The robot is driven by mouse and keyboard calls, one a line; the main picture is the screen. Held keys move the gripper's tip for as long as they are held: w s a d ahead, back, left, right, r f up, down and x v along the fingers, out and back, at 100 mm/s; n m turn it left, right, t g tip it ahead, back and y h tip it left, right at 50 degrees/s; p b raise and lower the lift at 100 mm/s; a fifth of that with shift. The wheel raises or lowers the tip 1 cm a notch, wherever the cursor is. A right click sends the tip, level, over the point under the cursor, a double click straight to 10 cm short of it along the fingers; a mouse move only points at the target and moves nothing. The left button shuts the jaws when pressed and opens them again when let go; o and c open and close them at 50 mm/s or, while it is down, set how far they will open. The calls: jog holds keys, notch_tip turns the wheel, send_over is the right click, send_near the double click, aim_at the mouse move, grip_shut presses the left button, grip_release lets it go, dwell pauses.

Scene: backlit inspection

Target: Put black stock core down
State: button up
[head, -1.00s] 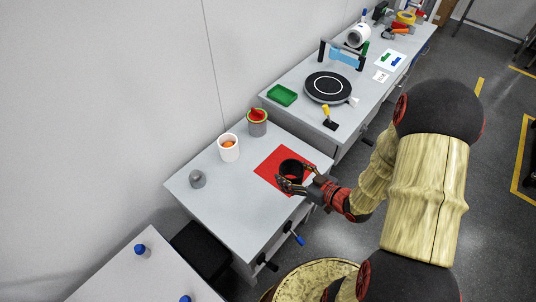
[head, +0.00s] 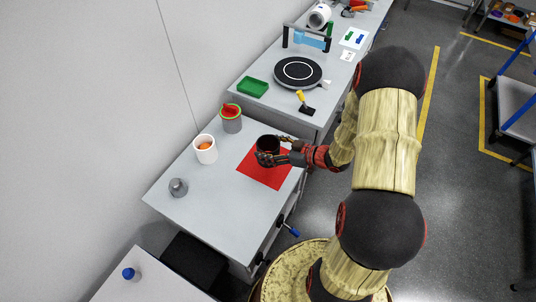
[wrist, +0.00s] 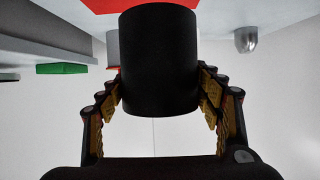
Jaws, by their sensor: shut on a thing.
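The black stock core (head: 267,143) is a dark, upright cylinder, open at the top in the head view. My gripper (head: 274,150) is shut on it, with a finger on each side. In the head view the core overlaps the far corner of the red mat (head: 262,177); it looks held above the surface, but the gap is hard to judge. In the wrist view the core (wrist: 159,60) fills the middle between my gripper's yellow-padded fingers (wrist: 160,100), and the red mat (wrist: 105,5) shows at the top edge.
On the same table stand a white cup (head: 205,150) with something orange inside, a grey can (head: 231,120) with red and green at its top, and a small grey part (head: 178,187). The front of the table is clear. A green tray (head: 253,87) and black turntable (head: 298,72) are behind.

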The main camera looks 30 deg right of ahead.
aim_at(265, 150)
jog(key=w+f, duration=0.1)
jog(key=w+d+f, duration=0.1)
jog(key=shift+w+f+b, duration=0.1)
jog(key=shift+f+b, duration=0.25)
jog(key=shift+b, duration=0.05)
jog(key=shift+w+d+f+b, duration=0.15)
jog(key=shift+f+b, duration=0.35)
jog(key=shift+f, duration=0.45)
jog(key=shift+w+f+b, duration=0.1)
jog(key=shift+f+b, duration=0.35)
jog(key=shift+f, duration=0.45)
jog(key=shift+f, duration=0.1)
jog(key=o, duration=1.3)
jog(key=shift+c, duration=0.2)
